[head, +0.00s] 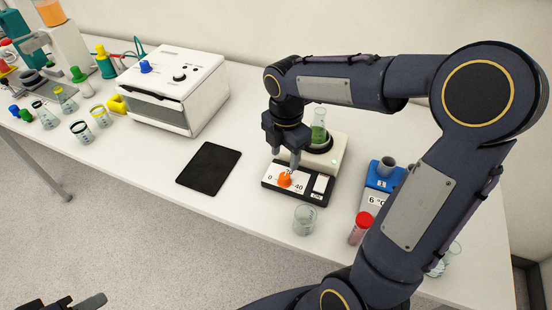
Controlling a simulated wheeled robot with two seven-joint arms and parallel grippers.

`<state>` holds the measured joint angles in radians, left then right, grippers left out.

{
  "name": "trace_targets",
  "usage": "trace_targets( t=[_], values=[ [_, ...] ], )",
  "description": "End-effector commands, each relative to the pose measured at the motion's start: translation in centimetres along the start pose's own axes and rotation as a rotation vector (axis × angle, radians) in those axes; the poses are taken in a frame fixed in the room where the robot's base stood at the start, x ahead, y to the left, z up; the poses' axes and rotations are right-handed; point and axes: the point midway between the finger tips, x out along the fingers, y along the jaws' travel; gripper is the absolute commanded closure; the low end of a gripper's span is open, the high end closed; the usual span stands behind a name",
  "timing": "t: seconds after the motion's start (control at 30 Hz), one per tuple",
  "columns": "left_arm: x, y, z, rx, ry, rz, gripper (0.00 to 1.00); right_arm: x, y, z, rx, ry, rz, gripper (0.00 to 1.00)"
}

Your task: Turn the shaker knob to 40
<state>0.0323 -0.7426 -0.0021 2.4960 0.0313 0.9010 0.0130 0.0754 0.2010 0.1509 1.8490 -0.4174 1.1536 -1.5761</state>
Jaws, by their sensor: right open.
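The shaker (322,160) stands on the table, with a flask of green liquid (318,128) on its top. Its front panel (268,190) carries an orange knob (285,180) and a scale with 0 at the left and 40 at the right; a number behind the knob is partly hidden. The knob's exact setting is too small to tell. My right gripper (285,162) points down just above and behind the knob, open, with nothing seen between its fingers. Whether a finger touches the knob I cannot tell. Part of my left gripper (80,302) shows at the bottom left edge, away from the table.
A glass beaker (304,220) stands close in front of the shaker. A red-capped tube (361,228) and a blue device (380,182) stand to its right. A black tablet (209,168) lies left, beside a white box machine (175,90). Flasks and bottles crowd the far left.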

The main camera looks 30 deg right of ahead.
Motion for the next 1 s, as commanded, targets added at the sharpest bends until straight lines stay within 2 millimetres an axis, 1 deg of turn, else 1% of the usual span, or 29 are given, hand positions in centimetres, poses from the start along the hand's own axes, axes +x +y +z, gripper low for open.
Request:
trace_targets(
  t=[0.3,0.43,0.6,0.83,0.87,1.0],
  values=[
    [-0.1,0.1,0.0,0.000,-0.001,0.000,0.64,4.8,-0.1,0.0,0.001,0.002,-0.006,0.52],
    [-0.1,0.1,-0.1,0.000,-0.001,0.000,0.64,6.5,-0.1,0.0,0.003,0.001,-0.005,0.52],
    [-0.1,0.1,-0.1,0.000,-0.001,0.000,0.64,7.4,-0.1,0.0,0.003,0.001,-0.002,0.52],
    [-0.1,0.1,-0.1,0.000,-0.001,0.000,0.64,7.5,-0.1,0.0,0.003,0.001,-0.001,0.52],
    [-0.1,0.1,-0.1,0.000,-0.001,0.000,0.64,7.5,-0.1,0.0,0.003,0.001,-0.001,0.54],
    [-0.1,0.1,-0.1,0.000,-0.001,0.000,0.64,7.5,-0.1,0.0,0.003,0.001,-0.001,0.73]
  ],
)
